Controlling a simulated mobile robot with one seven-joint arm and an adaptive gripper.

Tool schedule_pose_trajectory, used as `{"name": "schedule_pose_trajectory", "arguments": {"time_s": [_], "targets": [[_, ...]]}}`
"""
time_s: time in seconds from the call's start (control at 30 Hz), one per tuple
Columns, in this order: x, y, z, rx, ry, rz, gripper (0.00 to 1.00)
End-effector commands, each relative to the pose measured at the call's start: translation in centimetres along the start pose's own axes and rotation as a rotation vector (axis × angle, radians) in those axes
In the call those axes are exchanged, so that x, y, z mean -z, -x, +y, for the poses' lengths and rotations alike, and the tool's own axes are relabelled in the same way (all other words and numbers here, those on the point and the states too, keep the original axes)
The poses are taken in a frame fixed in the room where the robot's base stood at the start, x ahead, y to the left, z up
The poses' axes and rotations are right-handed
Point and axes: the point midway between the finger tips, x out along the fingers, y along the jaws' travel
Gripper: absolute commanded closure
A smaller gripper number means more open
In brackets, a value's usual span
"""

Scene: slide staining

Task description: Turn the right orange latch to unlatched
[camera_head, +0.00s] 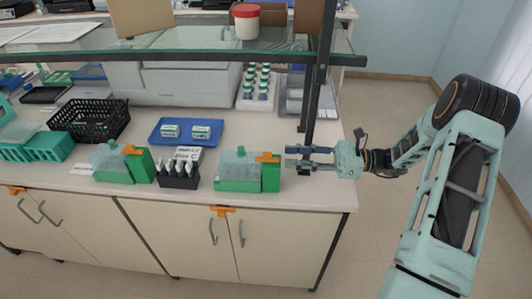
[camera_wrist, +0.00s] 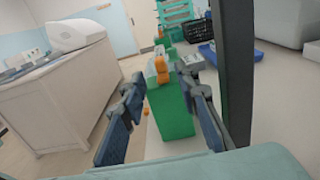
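The right green box (camera_head: 238,172) stands near the front right of the counter, with a translucent grey-green part on top. Its orange latch (camera_head: 267,157) sits at the top right; the wrist view shows this latch (camera_wrist: 160,68) at the top of the green end (camera_wrist: 174,110). Whether it is latched I cannot tell. My gripper (camera_head: 290,157) is just right of the box, level with the latch. In the wrist view my gripper (camera_wrist: 165,100) is open, its two blue-padded fingers spread either side of the green end. I see nothing held. A similar left box (camera_head: 118,165) has its own orange latch (camera_head: 132,150).
A black post (camera_head: 313,100) carrying a glass shelf (camera_head: 180,43) rises close behind my gripper. A dark rack (camera_head: 178,180) stands between the boxes. A blue tray (camera_head: 186,131) and black basket (camera_head: 90,121) lie behind. The floor right of the counter is free.

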Motion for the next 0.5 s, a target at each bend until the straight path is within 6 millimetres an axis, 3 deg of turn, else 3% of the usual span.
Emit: {"name": "schedule_pose_trajectory", "arguments": {"time_s": [0.2, 0.5], "targets": [[-0.2, -4.4, 0.1, -0.005, -0.001, -0.001, 0.71], [0.0, -7.6, 0.1, -0.002, 0.001, 0.001, 0.71]]}}
